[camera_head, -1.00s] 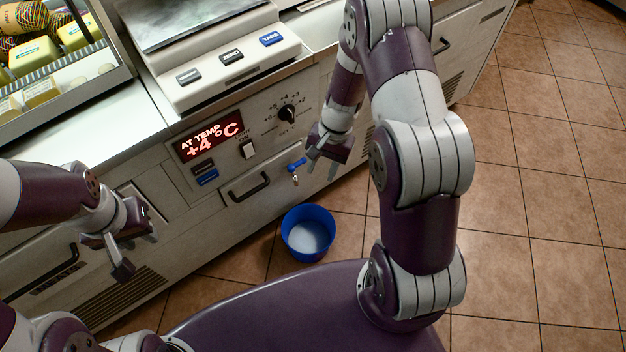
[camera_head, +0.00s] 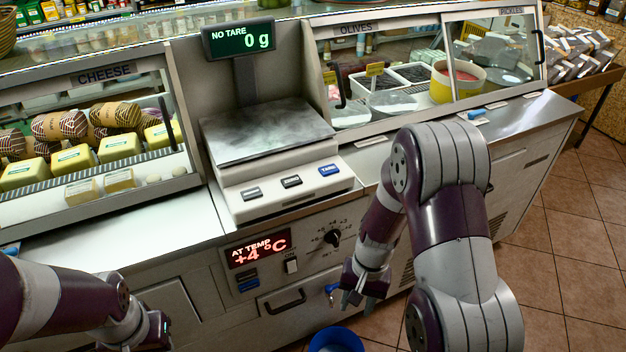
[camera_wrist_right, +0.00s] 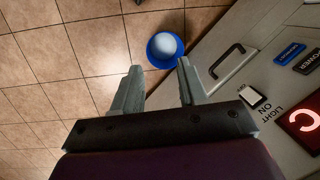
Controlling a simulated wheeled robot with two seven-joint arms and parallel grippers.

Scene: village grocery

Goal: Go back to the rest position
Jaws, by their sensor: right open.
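My right gripper (camera_head: 352,298) is in front of the counter's lower front, near a small blue tap (camera_head: 331,289). In the right wrist view my right gripper (camera_wrist_right: 158,84) is open, with nothing between its fingers. My left arm enters at the lower left of the head view. My left gripper (camera_head: 150,335) is partly cut off by the bottom edge, and its fingers do not show clearly.
A blue bucket (camera_head: 336,341) stands on the tiled floor below the tap; it also shows in the wrist view (camera_wrist_right: 163,62). The counter holds a scale (camera_head: 262,132) reading 0 g, a cheese case (camera_head: 88,85) and an olives case (camera_head: 400,60). The floor on the right is clear.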

